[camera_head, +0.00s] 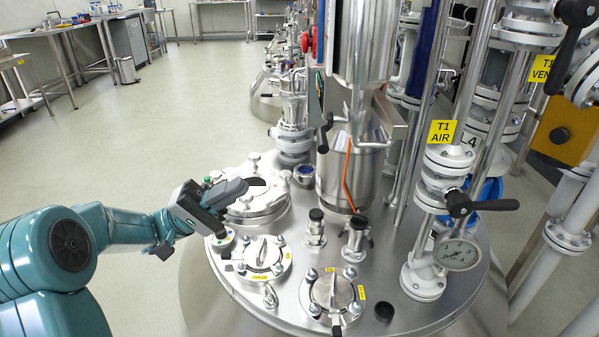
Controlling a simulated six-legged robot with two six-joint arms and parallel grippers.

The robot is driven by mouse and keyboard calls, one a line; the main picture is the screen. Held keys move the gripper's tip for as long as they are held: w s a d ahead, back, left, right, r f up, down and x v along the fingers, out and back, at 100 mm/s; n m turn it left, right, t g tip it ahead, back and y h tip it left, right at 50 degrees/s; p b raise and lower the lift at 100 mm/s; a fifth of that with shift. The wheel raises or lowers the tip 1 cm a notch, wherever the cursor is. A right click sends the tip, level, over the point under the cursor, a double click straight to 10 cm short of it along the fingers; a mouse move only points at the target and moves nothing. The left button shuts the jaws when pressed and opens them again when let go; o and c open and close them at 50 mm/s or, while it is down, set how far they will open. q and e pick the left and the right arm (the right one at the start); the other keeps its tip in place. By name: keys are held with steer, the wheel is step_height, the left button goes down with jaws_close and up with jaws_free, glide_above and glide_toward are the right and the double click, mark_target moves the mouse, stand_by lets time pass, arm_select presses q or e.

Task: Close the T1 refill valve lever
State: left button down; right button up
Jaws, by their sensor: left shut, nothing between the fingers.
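My left gripper (258,184) reaches in from the left over the round steel tank lid (395,318). It is shut and empty, above and beside a clamped round hatch (262,206). No label reading T1 refill is legible, so I cannot tell which lever is the refill one. A black lever (484,205) sits on the pipe under the yellow T1 AIR label (441,132), pointing right. Another black lever (572,34) is at the upper right by a partly cut T1 VEN label (541,69). A small black lever (324,134) is on the central column. My right gripper is not in view.
Two smaller clamped ports (262,256) (333,292) and a pressure gauge (458,254) stand on the lid. An orange tube (347,178) runs down the central steel vessel. Vertical pipes crowd the right side. Open floor (160,130) lies at the left, with benches behind.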

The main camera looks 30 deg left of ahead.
arm_select(q)
steer(key=b, duration=0.2)
glide_toward(325, 132)
steer(key=d+r, duration=0.3)
steer(key=d, duration=0.2)
steer(key=shift+w+a+f, duration=0.1)
steer(key=shift+w+f, duration=0.05)
steer(key=shift+w, duration=0.3)
steer(key=n+p, duration=0.1)
steer(key=r+n+t+p, duration=0.1)
steer(key=p, duration=0.1)
steer(key=n+t+y+p, duration=0.1)
steer(key=p, duration=0.1)
steer(key=shift+d+r, duration=0.2)
steer(key=shift+r, duration=0.05)
